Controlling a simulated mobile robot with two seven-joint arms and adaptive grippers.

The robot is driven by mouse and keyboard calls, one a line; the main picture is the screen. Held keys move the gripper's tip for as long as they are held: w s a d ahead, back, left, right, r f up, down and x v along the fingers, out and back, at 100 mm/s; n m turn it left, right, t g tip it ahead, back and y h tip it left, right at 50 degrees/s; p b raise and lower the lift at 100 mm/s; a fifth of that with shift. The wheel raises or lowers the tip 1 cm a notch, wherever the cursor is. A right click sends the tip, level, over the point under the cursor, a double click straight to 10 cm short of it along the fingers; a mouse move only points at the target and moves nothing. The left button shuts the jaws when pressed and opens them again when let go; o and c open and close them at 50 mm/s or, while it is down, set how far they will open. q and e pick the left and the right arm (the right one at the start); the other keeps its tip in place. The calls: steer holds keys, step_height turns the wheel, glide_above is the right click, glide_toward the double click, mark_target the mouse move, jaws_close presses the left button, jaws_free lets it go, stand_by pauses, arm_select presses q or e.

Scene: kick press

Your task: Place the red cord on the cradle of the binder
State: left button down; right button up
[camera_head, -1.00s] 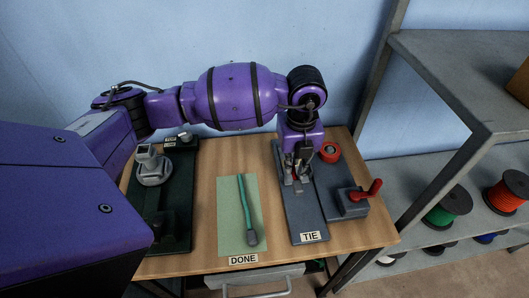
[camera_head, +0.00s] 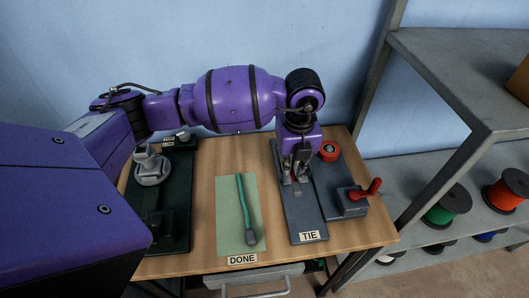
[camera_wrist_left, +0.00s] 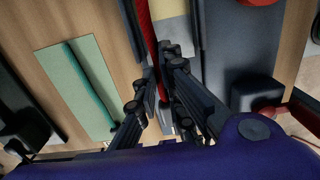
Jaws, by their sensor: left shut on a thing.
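My left gripper (camera_head: 299,172) is over the grey binder base marked TIE (camera_head: 308,222) and points down. In the left wrist view its dark fingers (camera_wrist_left: 165,105) are shut on the red cord (camera_wrist_left: 147,35), which runs up from between them to the top edge. In the head view the gripper hides the cord and most of the cradle. I cannot tell whether the cord touches the cradle. The binder's red crank handle (camera_head: 372,188) is at its right side. My right gripper is not in view.
A green cord (camera_head: 244,205) with a dark end lies on the pale green DONE mat (camera_head: 228,232). A dark fixture (camera_head: 178,220) stands on the left of the table. A grey shelf (camera_head: 470,75) with coloured spools (camera_head: 447,207) is at right. Bare wood lies between mat and binder.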

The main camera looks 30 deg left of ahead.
arm_select(q)
steer(key=shift+f, duration=0.3)
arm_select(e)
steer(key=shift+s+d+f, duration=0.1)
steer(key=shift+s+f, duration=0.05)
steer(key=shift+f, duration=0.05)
arm_select(q)
steer(key=shift+f, duration=0.4)
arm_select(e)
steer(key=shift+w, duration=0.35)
arm_select(q)
steer(key=shift+f, duration=0.2)
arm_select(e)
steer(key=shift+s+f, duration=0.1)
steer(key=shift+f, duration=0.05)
arm_select(q)
steer(key=shift+f+b, duration=0.35)
steer(key=shift+f, duration=0.15)
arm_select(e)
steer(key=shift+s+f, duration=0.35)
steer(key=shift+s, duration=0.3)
arm_select(q)
steer(key=shift+f, duration=0.25)
steer(key=shift+f, duration=0.3)
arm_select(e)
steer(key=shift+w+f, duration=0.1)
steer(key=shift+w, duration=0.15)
